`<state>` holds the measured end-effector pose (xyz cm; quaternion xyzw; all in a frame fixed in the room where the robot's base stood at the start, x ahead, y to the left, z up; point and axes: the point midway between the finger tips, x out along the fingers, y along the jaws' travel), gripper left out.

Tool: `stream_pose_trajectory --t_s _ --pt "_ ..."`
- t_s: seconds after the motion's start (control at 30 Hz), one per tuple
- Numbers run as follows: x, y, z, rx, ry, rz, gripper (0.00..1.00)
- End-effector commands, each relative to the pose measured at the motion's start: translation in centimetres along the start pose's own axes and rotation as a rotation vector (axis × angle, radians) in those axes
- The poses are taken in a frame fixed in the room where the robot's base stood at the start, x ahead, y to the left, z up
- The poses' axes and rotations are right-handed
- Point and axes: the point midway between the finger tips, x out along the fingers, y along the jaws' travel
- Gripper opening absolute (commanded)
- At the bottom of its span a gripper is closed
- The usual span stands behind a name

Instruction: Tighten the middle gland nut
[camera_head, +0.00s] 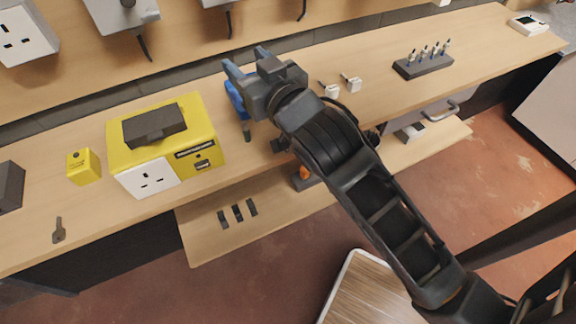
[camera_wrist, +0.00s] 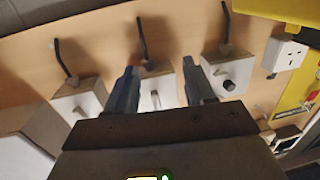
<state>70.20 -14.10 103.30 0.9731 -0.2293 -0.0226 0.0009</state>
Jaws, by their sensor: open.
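Three pale boxes with dark cables are on the wooden back panel. In the wrist view the middle box (camera_wrist: 168,91) shows between my fingers, and its grey gland nut (camera_wrist: 148,67) sits where the cable (camera_wrist: 142,38) enters. My gripper (camera_wrist: 160,68) is open, with one blue finger on each side of the middle box and nothing held. I cannot tell how far the tips are from the nut. In the head view my gripper (camera_head: 244,57) is above the bench, below the middle cable (camera_head: 229,22). The middle box is mostly cut off there.
The neighbouring glands (camera_wrist: 73,80) and (camera_wrist: 226,48) are close on each side. On the bench (camera_head: 300,120) are a yellow unit (camera_head: 205,120), a small yellow box (camera_head: 83,167), a key (camera_head: 58,231), white pieces (camera_head: 332,91) and a dark rack (camera_head: 423,66). A blue object is partly hidden under my gripper.

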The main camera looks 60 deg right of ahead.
Motion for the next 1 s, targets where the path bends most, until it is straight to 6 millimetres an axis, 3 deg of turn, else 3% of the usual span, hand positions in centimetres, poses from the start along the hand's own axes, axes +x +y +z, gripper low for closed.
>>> stream_pose_trajectory --t_s 0.7,1.0 --pt "-10.3 -3.4 7.5 -0.02 -0.085 -0.194 0.54" --pt "-13.2 -3.8 10.4 -0.023 -0.103 -0.241 0.54"
